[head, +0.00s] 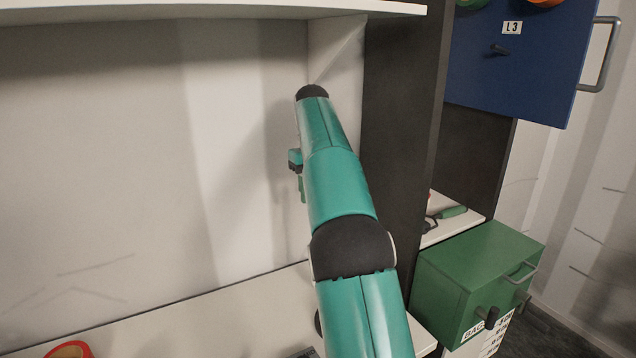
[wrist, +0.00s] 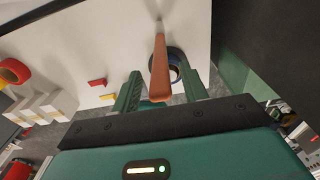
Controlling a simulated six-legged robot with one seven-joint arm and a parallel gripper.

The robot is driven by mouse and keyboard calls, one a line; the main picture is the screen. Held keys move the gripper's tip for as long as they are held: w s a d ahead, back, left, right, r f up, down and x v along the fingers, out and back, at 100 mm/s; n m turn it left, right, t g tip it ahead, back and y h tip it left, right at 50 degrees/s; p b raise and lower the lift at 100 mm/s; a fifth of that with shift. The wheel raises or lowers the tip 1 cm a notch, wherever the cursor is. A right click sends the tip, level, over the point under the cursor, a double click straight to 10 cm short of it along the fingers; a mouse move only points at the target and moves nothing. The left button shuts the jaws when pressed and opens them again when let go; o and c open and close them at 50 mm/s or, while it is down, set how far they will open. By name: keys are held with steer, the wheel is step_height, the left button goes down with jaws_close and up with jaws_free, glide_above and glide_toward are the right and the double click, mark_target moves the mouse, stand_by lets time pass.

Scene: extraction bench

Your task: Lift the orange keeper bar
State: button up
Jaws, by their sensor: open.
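The orange keeper bar (wrist: 160,68) shows in the wrist view as a long orange-brown bar, wider at its near end. It lies between the two green fingers of my gripper (wrist: 159,76). The fingers are apart, with a visible gap to the bar on each side near the tips. I cannot tell how deep the bar sits between them. The bar cannot be made out in the head view, where my green arm reaches up in front of the shelf and hides what is behind it.
A dark ring with a blue inside (wrist: 177,60) is behind the bar. Red (wrist: 97,82) and yellow (wrist: 108,97) blocks lie left. A dark upright panel (head: 400,120) stands right of my arm, with a blue box (head: 520,75) and green box (head: 470,275) beyond it.

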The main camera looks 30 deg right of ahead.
steer(key=shift+r, duration=1.25)
steer(key=s+a+r, duration=0.4)
steer(key=s+r, duration=0.6)
steer(key=s, duration=0.3)
steer(key=shift+s, duration=0.2)
steer(key=shift+r, duration=0.1)
